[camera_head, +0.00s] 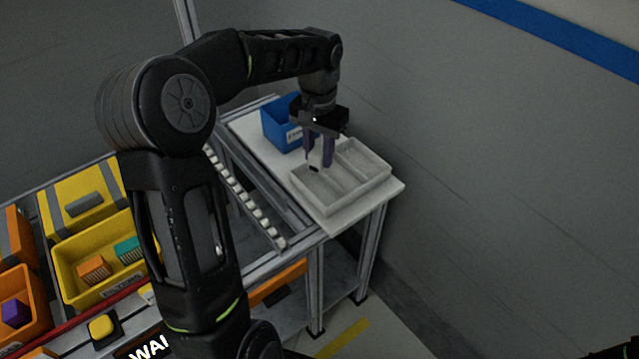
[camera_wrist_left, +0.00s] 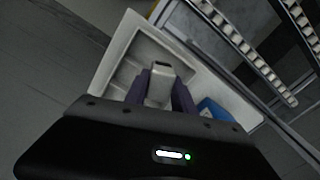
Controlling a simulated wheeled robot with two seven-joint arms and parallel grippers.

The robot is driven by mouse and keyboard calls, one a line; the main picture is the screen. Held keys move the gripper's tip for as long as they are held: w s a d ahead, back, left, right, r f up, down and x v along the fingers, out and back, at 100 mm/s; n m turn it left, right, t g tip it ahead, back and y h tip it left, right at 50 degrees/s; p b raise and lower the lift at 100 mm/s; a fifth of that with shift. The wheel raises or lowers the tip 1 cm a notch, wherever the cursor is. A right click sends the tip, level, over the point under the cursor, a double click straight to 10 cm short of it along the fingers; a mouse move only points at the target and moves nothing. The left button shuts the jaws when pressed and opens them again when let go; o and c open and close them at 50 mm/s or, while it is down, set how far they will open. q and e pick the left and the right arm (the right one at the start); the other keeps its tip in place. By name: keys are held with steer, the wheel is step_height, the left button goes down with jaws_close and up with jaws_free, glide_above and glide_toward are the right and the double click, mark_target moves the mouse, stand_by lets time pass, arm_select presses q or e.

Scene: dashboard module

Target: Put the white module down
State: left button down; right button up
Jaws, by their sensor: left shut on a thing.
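My left gripper (camera_head: 318,162) points down over the grey-white divided tray (camera_head: 376,184) on the white side table. In the left wrist view, its purple fingers (camera_wrist_left: 160,95) are shut on the white module (camera_wrist_left: 159,88), which has a small dark mark near its far end. I cannot tell whether the module touches the tray floor.
A blue bin (camera_head: 281,123) stands beside the tray, behind the gripper. A roller track (camera_head: 245,197) runs along the table's left side. Yellow bins (camera_head: 97,262) and orange bins (camera_head: 22,306) with coloured blocks are at lower left. A grey wall is at right.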

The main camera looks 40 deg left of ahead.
mark_target(319, 151)
arm_select(q)
steer(key=shift+f, duration=1.65)
steer(key=shift+f, duration=2.5)
steer(key=shift+f, duration=0.1)
steer(key=shift+f, duration=0.15)
steer(key=c, duration=1.1)
jaws_free()
steer(key=shift+o, duration=0.2)
step_height(319, 151, up, 12)
steer(key=shift+r, duration=0.25)
